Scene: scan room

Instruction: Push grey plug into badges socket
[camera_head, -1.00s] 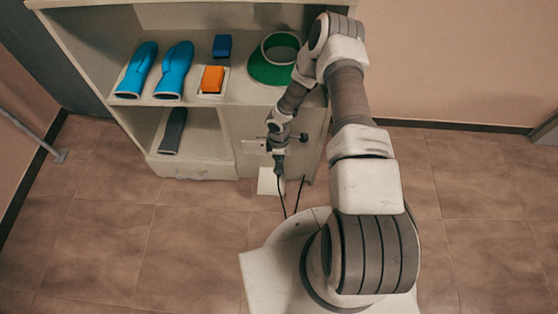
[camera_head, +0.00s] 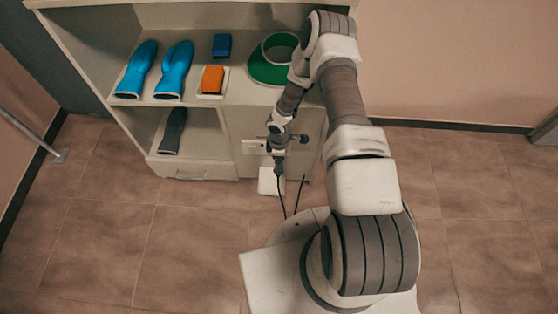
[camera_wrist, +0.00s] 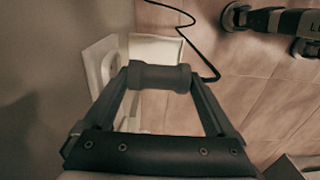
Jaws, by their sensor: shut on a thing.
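The grey plug (camera_wrist: 160,77) lies between my fingertips in the wrist view. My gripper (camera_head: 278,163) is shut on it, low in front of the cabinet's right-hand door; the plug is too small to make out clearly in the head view. A white socket plate (camera_head: 254,146) is on the cabinet front, just left of my gripper. A white plate (camera_wrist: 101,64) shows left of the plug in the wrist view, apart from it. No label can be read, and the socket's holes cannot be made out.
A black cable (camera_wrist: 203,58) trails over the tiled floor. A white flat-topped object (camera_head: 269,182) stands below my gripper. The cabinet shelf holds blue gloves (camera_head: 174,70), an orange block (camera_head: 212,78), a blue block (camera_head: 222,45) and a green visor (camera_head: 265,70).

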